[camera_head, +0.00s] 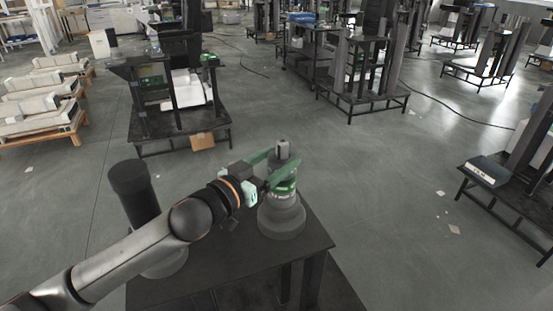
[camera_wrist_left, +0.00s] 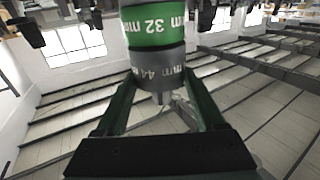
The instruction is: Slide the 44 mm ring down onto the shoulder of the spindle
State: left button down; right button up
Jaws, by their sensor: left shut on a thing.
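The spindle (camera_head: 283,222) stands upright on the dark table, with a wide stepped grey base and a narrow light grey tip. A green band marked "32 mm" (camera_wrist_left: 155,27) is around it, also visible in the head view (camera_head: 284,187). The grey 44 mm ring (camera_wrist_left: 158,70) is between the fingers of my left gripper (camera_head: 277,165), which is shut on it. The spindle tip shows beyond the ring, so the ring appears to be around the upper spindle. I cannot tell whether ring and green band touch. My right gripper is out of view.
The dark table (camera_head: 240,265) carries a black post (camera_head: 134,190) on its left, partly behind my arm. Its right front part is bare. Other benches (camera_head: 180,120) with equipment stand farther back, with open grey floor between.

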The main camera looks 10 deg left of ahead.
pick_arm(q)
grip_release()
jog(key=shift+s+f, duration=0.1)
jog(key=shift+s+a, duration=0.2)
jog(key=shift+s, duration=0.1)
jog(key=b+v, duration=0.2)
jog(key=v, duration=0.9)
jog(key=shift+s+a, duration=0.15)
jog(key=shift+s, duration=0.15)
